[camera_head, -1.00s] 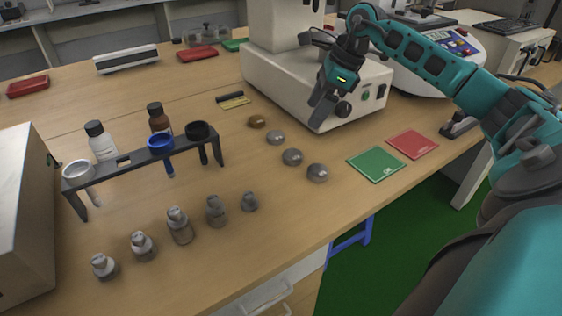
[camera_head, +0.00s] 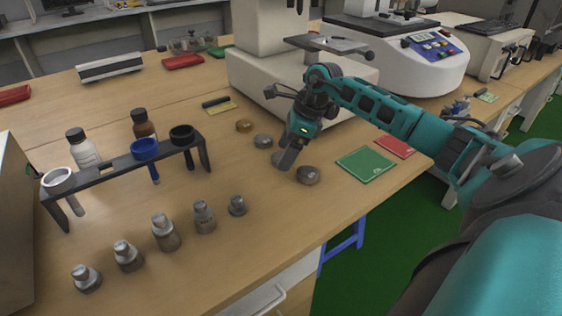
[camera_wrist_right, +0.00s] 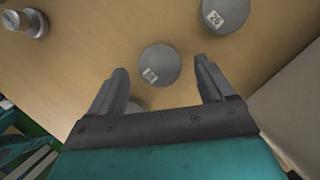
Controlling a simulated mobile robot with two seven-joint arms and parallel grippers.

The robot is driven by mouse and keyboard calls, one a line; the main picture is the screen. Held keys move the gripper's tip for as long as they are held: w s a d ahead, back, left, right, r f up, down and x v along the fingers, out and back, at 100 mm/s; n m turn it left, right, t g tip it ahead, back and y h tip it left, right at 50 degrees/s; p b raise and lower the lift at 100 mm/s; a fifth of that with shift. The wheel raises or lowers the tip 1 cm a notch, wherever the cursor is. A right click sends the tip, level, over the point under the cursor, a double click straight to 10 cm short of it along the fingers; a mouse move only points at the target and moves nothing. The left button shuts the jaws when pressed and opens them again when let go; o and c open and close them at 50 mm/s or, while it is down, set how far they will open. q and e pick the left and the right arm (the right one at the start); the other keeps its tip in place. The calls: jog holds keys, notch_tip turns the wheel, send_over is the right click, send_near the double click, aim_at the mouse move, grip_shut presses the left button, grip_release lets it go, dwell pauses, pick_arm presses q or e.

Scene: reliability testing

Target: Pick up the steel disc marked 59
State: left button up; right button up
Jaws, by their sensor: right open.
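My right gripper (camera_head: 288,158) is open and hangs over the row of discs in the head view. In the right wrist view its fingers (camera_wrist_right: 160,75) stand apart, with a grey steel disc (camera_wrist_right: 159,63) showing between and just beyond them. This disc carries a small white label that is too blurred to read surely. A second steel disc (camera_wrist_right: 226,12) at the upper right reads like 26. A third disc (camera_wrist_right: 136,105) is mostly hidden by the gripper. In the head view, steel discs show left of the gripper (camera_head: 263,141) and right of it (camera_head: 308,175). My left gripper is out of view.
Green (camera_head: 366,164) and red (camera_head: 396,146) mats lie to the right. Several metal weights (camera_head: 165,232) and a rack (camera_head: 120,168) are on the left.

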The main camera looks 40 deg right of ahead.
jog(key=shift+w+a+f, duration=0.15)
jog(key=shift+f, duration=0.3)
jog(key=shift+c, duration=0.5)
jog(key=shift+r, duration=0.1)
jog(key=c, duration=1.2)
jog(key=shift+c, duration=0.2)
